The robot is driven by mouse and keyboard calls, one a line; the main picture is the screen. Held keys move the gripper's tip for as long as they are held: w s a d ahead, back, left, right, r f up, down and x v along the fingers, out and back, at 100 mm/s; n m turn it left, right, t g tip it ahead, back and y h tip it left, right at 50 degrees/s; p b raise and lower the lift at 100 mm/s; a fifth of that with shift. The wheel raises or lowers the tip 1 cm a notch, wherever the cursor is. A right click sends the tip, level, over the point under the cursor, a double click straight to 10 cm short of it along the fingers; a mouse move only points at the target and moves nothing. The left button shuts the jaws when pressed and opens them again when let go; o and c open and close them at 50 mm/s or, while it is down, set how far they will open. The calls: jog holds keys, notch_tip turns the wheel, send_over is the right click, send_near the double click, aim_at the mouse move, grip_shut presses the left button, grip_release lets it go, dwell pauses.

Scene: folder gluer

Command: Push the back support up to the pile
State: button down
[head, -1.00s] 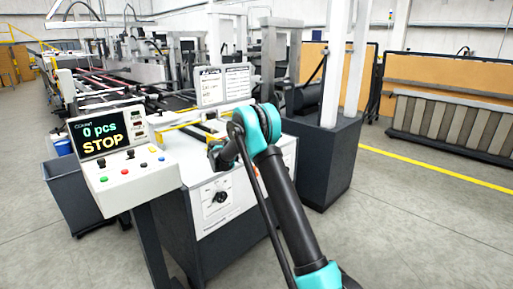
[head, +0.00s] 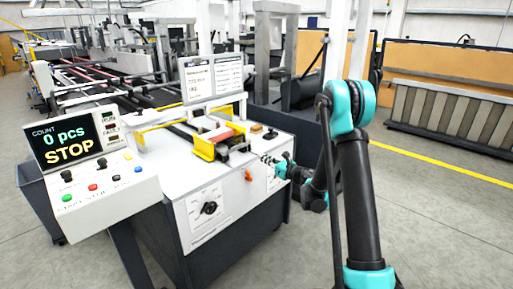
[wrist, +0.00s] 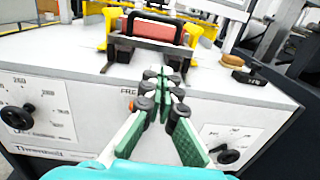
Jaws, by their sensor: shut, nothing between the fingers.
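The pile (head: 222,136) is a red stack between yellow guides (head: 204,149) on the white machine top; it also shows in the wrist view (wrist: 155,29). The back support appears to be the black bracket (wrist: 150,46) on the near side of the pile, with black legs reaching toward me. I cannot tell whether it touches the pile. My gripper (wrist: 164,74) is shut and empty, its green-padded fingers pointing at the bracket from the near side. In the head view my gripper (head: 268,160) is by the table's right edge, apart from the support.
A control panel (head: 88,155) reading "0 pcs STOP" stands at the left. A sign (head: 213,75) stands behind the pile. A brown-topped block (wrist: 250,76) sits right of the guides. Knobs (wrist: 222,155) are on the front face. Floor at the right is clear.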

aim_at(239, 147)
jog(key=shift+n+g+y, duration=0.3)
jog(key=shift+n+g, duration=0.1)
jog(key=x, duration=1.3)
jog(key=shift+s+a+f, duration=0.1)
jog(key=shift+s+a, duration=0.1)
jog(key=shift+a, duration=0.1)
jog(key=x, duration=0.8)
jog(key=shift+w, duration=0.1)
